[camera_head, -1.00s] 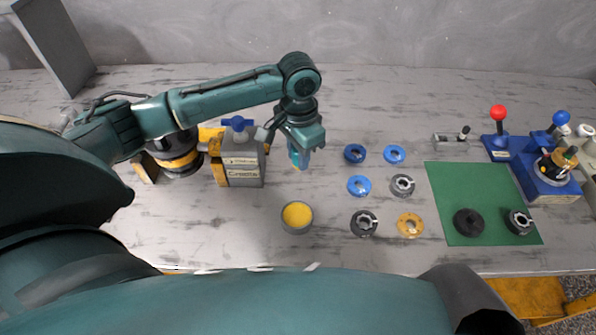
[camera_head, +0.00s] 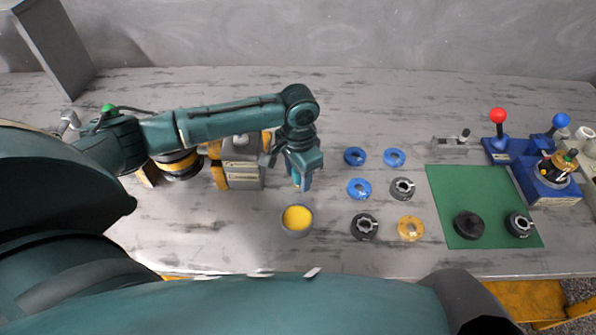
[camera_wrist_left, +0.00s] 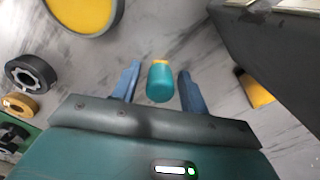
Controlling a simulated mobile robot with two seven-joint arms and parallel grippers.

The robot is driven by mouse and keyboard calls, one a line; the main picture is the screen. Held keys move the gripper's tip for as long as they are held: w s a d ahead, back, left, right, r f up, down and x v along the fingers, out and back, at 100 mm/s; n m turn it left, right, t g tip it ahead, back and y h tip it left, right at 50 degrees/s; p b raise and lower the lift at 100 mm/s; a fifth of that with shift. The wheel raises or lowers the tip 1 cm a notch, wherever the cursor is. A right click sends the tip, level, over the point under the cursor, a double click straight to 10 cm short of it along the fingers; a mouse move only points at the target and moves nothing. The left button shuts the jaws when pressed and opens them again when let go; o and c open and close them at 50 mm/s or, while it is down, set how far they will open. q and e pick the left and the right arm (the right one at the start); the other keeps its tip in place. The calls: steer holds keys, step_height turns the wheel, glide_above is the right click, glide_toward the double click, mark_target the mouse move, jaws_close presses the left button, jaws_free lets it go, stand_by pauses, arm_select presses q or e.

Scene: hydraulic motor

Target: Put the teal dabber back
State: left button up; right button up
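The teal dabber (camera_wrist_left: 160,84) has a rounded teal body and an orange-yellow far end. In the left wrist view it lies between the fingers of my left gripper (camera_wrist_left: 158,88), with a gap showing on each side. The fingers are apart. In the head view my left gripper (camera_head: 302,184) points down, behind the yellow-filled round tin (camera_head: 297,219) and right of the grey block (camera_head: 243,176). There the fingers mostly hide the dabber. I cannot tell whether its lower end touches the table. My right gripper is not in view.
Several blue, grey, black and orange rings, one a blue ring (camera_head: 359,188), lie to the right. A green mat (camera_head: 468,200) holds two dark parts. A blue fixture with a red-knobbed lever (camera_head: 498,116) stands farther right. Bare table lies between the tin and the block.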

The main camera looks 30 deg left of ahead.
arm_select(q)
steer(key=shift+o, duration=0.2)
steer(key=shift+r, duration=0.2)
step_height(320, 180, up, 12)
stand_by(0.3)
stand_by(0.4)
